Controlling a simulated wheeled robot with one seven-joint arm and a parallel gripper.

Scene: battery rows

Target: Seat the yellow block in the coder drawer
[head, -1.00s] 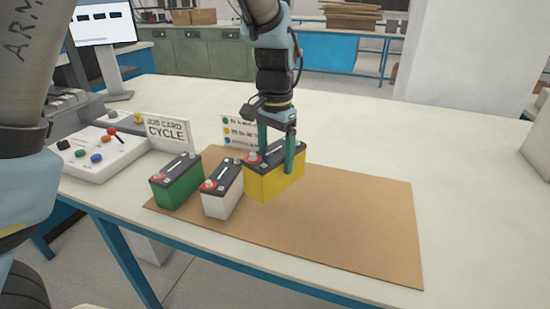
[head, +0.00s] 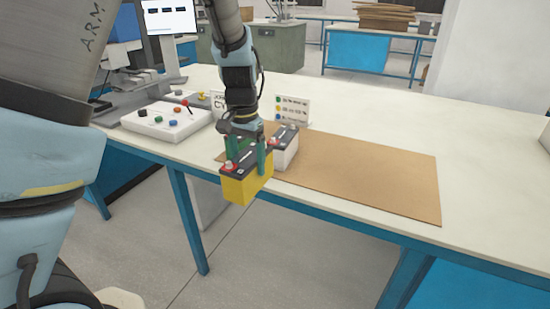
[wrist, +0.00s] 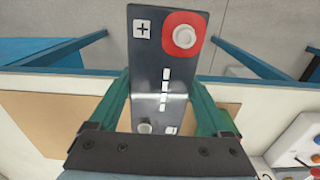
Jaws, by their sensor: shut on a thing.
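My gripper (head: 247,157) is shut on the yellow block (head: 246,187), a battery with a dark top and a red-ringed terminal. The block hangs upright at the table's front edge, partly past it. In the wrist view the dark top of the yellow block (wrist: 165,70) sits between my green fingers, with floor showing around its far end. The coder drawer cannot be made out; a grey machine (head: 125,85) stands at the back left, partly hidden by my arm.
A white battery (head: 286,155) stands on the brown mat (head: 360,175); the green battery is mostly hidden behind my gripper. A control box (head: 167,121) with coloured buttons stands left. A colour-dot card (head: 292,109) stands behind. The mat's right side is clear.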

